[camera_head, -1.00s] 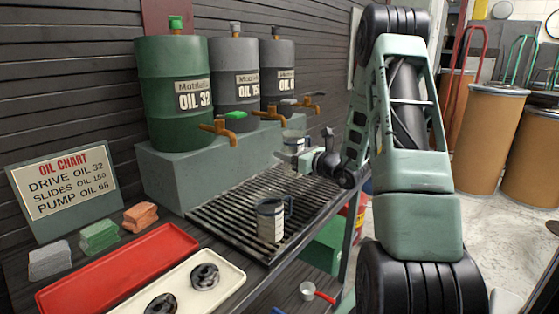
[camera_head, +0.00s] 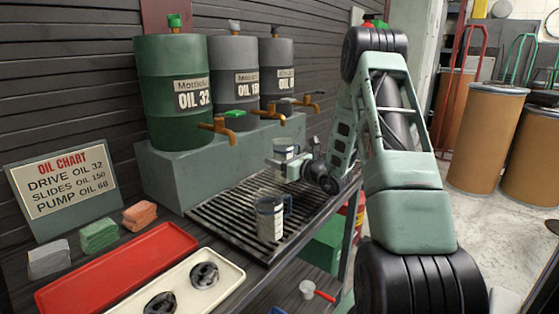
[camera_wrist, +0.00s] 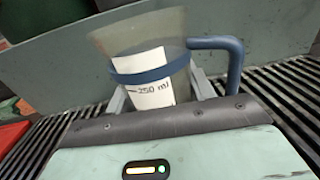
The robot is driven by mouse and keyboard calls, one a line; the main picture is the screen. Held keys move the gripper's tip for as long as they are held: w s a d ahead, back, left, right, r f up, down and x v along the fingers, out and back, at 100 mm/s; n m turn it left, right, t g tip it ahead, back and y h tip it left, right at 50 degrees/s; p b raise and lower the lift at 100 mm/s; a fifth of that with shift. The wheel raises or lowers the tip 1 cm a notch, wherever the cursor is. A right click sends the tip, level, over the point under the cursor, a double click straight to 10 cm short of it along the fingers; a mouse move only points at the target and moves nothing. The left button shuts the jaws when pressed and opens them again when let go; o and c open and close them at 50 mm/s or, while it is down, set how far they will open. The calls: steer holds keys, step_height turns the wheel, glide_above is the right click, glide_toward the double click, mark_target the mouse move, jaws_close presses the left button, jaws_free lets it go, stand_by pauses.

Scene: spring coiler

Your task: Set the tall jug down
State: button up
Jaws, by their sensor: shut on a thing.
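The tall jug (camera_wrist: 150,62) is a clear, smoky measuring jug with a blue band, a blue handle and a white label reading 250 ml. My gripper (camera_wrist: 160,95) is shut around it, one finger on each side. In the head view the jug (camera_head: 285,147) is upright at the far part of the slatted grate (camera_head: 228,205), in front of the grey block, with my gripper (camera_head: 288,168) at it from the right. Its base is hidden behind the gripper, so I cannot tell whether it touches the grate.
A second jug (camera_head: 270,218) with a blue handle stands on the nearer grate. Brass taps (camera_head: 217,128) on the oil drums (camera_head: 172,95) jut out above the grate. A red tray (camera_head: 120,265) and a cream tray (camera_head: 222,280) lie at the front. The grate's left part is clear.

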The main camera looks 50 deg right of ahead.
steer(key=o, duration=1.1)
steer(key=shift+o, duration=0.2)
steer(key=shift+r, duration=0.1)
steer(key=s, duration=1.2)
